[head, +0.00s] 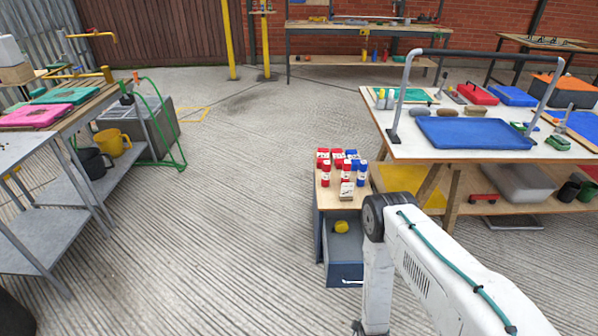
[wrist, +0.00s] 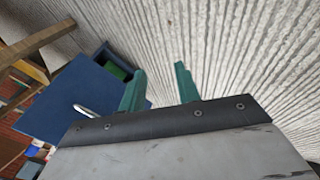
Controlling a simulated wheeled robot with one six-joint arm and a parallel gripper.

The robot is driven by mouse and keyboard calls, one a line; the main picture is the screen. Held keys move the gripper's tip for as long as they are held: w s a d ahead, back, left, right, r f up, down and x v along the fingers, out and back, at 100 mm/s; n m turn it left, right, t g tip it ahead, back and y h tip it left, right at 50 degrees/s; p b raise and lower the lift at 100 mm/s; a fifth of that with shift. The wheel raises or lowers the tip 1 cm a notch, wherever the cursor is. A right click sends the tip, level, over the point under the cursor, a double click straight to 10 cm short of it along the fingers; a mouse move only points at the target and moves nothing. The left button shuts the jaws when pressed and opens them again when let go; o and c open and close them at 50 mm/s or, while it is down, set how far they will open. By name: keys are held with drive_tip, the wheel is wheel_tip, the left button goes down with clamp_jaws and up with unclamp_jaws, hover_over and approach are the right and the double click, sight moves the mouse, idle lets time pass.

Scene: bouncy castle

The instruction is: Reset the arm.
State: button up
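My arm (head: 430,255) reaches in from the lower right in the head view and bends down in front of the small cabinet. My gripper (wrist: 160,68) shows in the wrist view as two teal fingers set apart, with nothing between them but floor behind. In the head view only a dark bit of the arm's end shows at the bottom edge, so the fingers cannot be made out there. The cabinet's blue drawer (head: 344,270) is pulled open with a yellow object (head: 341,226) in it. The arm is right of and in front of this drawer.
Red, blue and white containers (head: 337,160) stand on the cabinet top. A white table (head: 400,145) with a blue tray (head: 470,133) is on the right. A grey metal bench (head: 40,235) is on the left. The concrete floor (head: 220,220) between them is clear.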

wheel_tip(320, 180, up, 44)
drive_tip(key=m+g, duration=0.8)
drive_tip(key=s+d+r+m+t, duration=0.1)
drive_tip(key=s+r, duration=0.6)
drive_tip(key=r, duration=0.4)
drive_tip(key=s+d+r+m+t, duration=0.1)
drive_tip(key=s+r, duration=0.7)
drive_tip(key=r, duration=0.4)
drive_tip(key=s+d+r+m+t, duration=0.1)
drive_tip(key=s+d+r, duration=0.1)
drive_tip(key=s+r, duration=0.5)
wheel_tip(320, 180, up, 5)
drive_tip(key=shift+s+f+m, duration=0.15)
drive_tip(key=shift+s+m, duration=0.15)
